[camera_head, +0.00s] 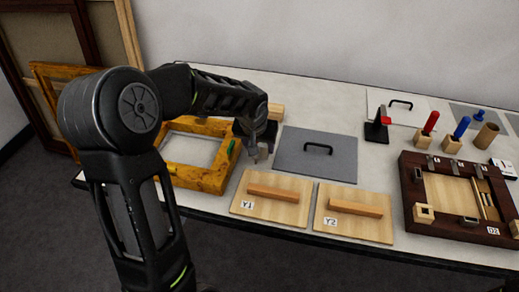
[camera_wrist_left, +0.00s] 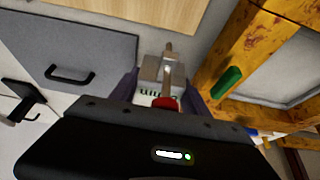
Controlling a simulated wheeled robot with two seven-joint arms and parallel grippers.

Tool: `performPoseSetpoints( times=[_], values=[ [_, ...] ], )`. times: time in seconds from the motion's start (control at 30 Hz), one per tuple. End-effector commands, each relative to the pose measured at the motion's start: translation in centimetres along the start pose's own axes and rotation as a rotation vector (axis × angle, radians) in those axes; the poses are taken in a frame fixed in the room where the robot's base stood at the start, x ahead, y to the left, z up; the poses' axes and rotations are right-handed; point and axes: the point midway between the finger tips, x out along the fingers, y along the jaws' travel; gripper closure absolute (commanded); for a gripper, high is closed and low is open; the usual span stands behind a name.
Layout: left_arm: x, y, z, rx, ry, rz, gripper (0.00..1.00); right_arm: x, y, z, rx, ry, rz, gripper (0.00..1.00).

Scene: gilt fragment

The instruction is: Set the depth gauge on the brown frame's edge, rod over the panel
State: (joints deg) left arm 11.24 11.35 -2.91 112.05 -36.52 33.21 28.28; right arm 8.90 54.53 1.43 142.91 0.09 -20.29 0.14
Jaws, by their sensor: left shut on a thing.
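My left gripper (camera_head: 258,148) is over the pale table, between the gilt frame and a grey plate. In the left wrist view my left gripper (camera_wrist_left: 160,92) is shut on a grey metal block with a rod and a red knob, which looks like the depth gauge (camera_wrist_left: 150,68). In the head view the gauge is small and partly hidden by the gripper. The dark brown frame (camera_head: 408,192) lies flat at the right of the table, well apart from the gripper. A pale wooden panel (camera_head: 448,193) lies inside it. My right gripper is not in view.
The gilt frame (camera_head: 195,178) has a green piece (camera_wrist_left: 228,82) on its edge. The grey plate (camera_head: 300,158) and two handled wooden boards (camera_head: 270,208) (camera_head: 350,225) lie between gripper and brown frame. A black stand with red (camera_head: 376,131) and upright tools (camera_head: 430,124) stand behind.

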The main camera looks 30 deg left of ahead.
Motion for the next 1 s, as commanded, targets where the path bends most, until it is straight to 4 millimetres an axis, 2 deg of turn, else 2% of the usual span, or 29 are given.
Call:
performPoseSetpoints(
  times=[0.17,0.57,0.6,0.83,1.0],
  values=[
    [1.9,0.0,0.8,0.001,-0.001,0.0,0.91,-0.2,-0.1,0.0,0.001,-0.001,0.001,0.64],
    [2.5,0.0,1.0,0.0,0.001,0.0,0.91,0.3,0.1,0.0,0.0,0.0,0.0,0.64],
    [2.3,0.0,1.0,0.0,0.0,0.0,0.43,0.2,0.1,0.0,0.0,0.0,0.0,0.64],
    [2.3,0.0,1.0,0.0,0.0,0.0,0.24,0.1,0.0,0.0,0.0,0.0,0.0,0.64],
    [2.3,0.0,1.0,0.0,0.0,0.0,0.24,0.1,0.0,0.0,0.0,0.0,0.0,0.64]
  ],
)
